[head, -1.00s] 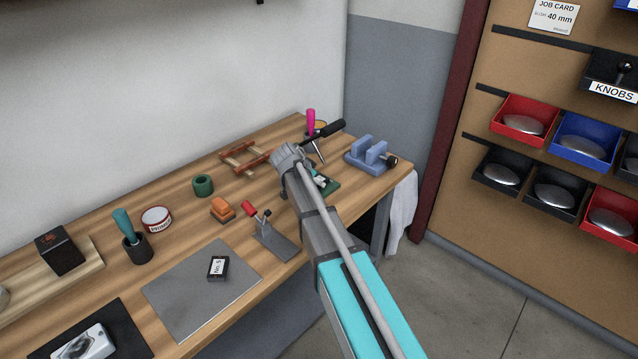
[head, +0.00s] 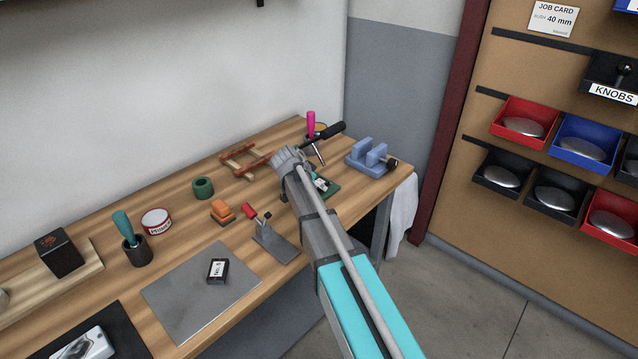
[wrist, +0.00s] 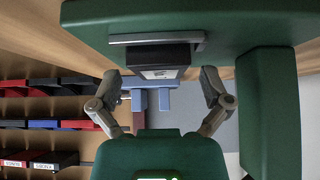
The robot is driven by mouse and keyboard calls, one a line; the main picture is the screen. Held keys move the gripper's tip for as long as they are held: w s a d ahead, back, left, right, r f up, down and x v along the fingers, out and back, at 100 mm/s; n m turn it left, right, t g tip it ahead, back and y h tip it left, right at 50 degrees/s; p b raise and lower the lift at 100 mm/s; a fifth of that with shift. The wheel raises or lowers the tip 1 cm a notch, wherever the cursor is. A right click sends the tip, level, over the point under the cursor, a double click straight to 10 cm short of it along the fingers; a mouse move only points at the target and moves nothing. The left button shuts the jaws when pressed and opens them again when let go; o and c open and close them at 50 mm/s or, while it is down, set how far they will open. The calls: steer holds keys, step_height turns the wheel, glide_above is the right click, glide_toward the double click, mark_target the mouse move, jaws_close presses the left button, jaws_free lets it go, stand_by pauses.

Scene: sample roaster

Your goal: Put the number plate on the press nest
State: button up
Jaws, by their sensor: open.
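My gripper (wrist: 161,88) is open in the wrist view, with one finger on either side of a dark block with a white label (wrist: 160,73). The block rests against a grey metal strip, which looks like the nest (wrist: 125,39), on the green press (wrist: 268,120); I cannot tell whether the fingers touch it. In the head view my arm covers much of the green press (head: 331,189), and a dark and white piece (head: 320,184) shows on it. A black plate marked "No.5" (head: 218,271) lies on a grey sheet (head: 185,301).
A blue vise (head: 368,156) stands right of the press at the bench corner. A wooden frame (head: 246,158) lies behind.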

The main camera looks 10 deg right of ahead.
steer(key=shift+r, duration=0.15)
steer(key=shift+p+v, duration=0.85)
steer(key=p+v, duration=0.8)
steer(key=v, duration=0.2)
steer(key=shift+s+r, duration=0.1)
steer(key=s+d+f+n+g+y, duration=0.2)
steer(key=s+n, duration=0.3)
steer(key=s, duration=0.7)
steer(key=s+d+f+n+g+y, duration=0.2)
steer(key=s+d+n+y, duration=0.2)
steer(key=s, duration=0.9)
steer(key=shift+d+n, duration=0.55)
steer(key=shift+n, duration=0.35)
